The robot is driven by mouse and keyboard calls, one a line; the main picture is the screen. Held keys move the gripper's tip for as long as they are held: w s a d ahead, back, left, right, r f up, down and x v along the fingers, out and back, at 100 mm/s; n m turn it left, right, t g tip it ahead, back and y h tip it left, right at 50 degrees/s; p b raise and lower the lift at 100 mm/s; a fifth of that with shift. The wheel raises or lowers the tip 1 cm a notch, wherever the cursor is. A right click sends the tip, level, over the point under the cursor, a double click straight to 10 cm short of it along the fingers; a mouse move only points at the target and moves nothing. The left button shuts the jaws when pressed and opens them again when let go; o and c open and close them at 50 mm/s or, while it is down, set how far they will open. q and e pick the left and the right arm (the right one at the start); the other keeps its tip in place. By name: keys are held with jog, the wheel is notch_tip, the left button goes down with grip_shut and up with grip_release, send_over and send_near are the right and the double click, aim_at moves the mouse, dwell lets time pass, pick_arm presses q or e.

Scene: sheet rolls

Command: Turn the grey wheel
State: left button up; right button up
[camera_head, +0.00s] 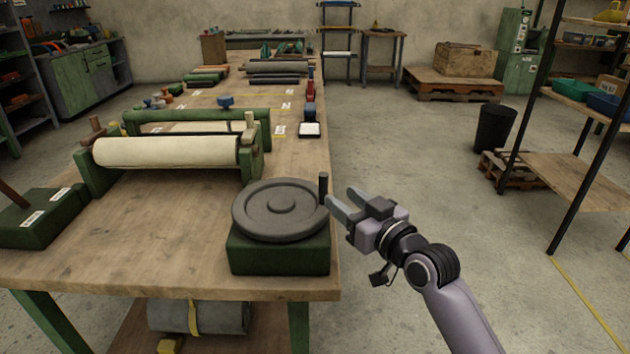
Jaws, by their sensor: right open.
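The grey wheel (267,212) lies flat on a green base block (280,254) at the front right corner of the wooden workbench. A dark upright handle peg (323,187) stands at the wheel's right edge. My right gripper (341,203) is open just right of the peg, beyond the bench's right edge, with its fingers pointing left toward it. The fingertips are close to the peg; I cannot tell whether they touch it. My left gripper is not in view.
A cream roll (168,152) in a green frame stands behind and left of the wheel. A green block (38,217) sits at the bench's left. Bare bench top (150,235) lies left of the wheel.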

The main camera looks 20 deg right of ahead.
aim_at(326, 184)
jog(key=shift+w+a+r, duration=0.15)
jog(key=shift+w, duration=0.25)
jog(key=shift+w+a+r, duration=0.1)
jog(key=shift+w, duration=0.25)
jog(key=shift+x, duration=3)
grip_shut()
